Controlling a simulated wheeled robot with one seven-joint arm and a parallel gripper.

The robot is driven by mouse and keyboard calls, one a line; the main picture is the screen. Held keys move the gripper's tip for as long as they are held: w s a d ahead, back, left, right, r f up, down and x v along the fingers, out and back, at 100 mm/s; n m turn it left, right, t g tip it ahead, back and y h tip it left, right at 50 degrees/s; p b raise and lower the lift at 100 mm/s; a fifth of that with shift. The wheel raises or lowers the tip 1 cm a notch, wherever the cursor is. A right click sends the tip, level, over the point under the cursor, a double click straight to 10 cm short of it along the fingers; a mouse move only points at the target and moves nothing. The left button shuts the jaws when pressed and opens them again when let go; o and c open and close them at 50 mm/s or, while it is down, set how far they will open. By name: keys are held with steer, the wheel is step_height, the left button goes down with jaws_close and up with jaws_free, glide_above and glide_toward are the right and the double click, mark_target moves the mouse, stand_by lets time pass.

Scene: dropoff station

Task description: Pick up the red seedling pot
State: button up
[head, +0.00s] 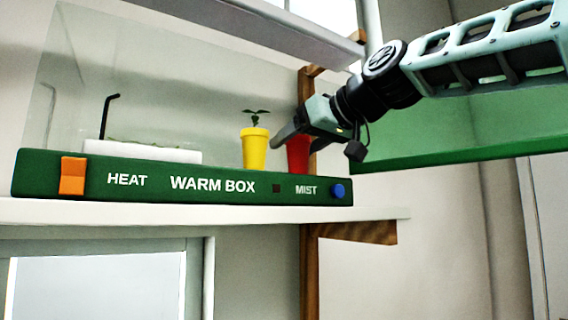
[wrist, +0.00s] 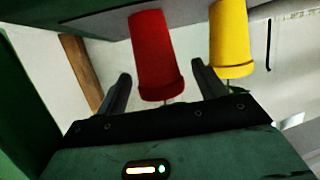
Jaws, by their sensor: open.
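The red seedling pot (head: 297,156) stands upright inside the warm box, at its right end behind the green front panel. My gripper (head: 300,138) hides its upper part in the head view. In the wrist view, which shows the pots upside down, the red pot (wrist: 152,50) is whole, with a bit of stem at its rim. My gripper (wrist: 160,75) is open there, with one finger on each side of the red pot's rim in the picture. Gaps show on both sides. I cannot tell how deep the pot is between the fingers.
A yellow pot (head: 255,150) with a seedling stands just left of the red one; it is close beyond one finger in the wrist view (wrist: 230,45). A white tray (head: 140,151) and black bent rod (head: 106,117) are further left. A wooden post (head: 309,255) stands behind.

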steer(key=shift+w+a+f, duration=0.1)
steer(key=shift+w+a, duration=0.05)
steer(key=shift+a, duration=0.1)
steer(key=shift+d, duration=0.15)
steer(key=c, duration=1.1)
steer(key=shift+r+p, duration=1.5)
steer(key=shift+r, duration=0.2)
steer(key=shift+r, duration=0.2)
steer(key=shift+f, duration=0.1)
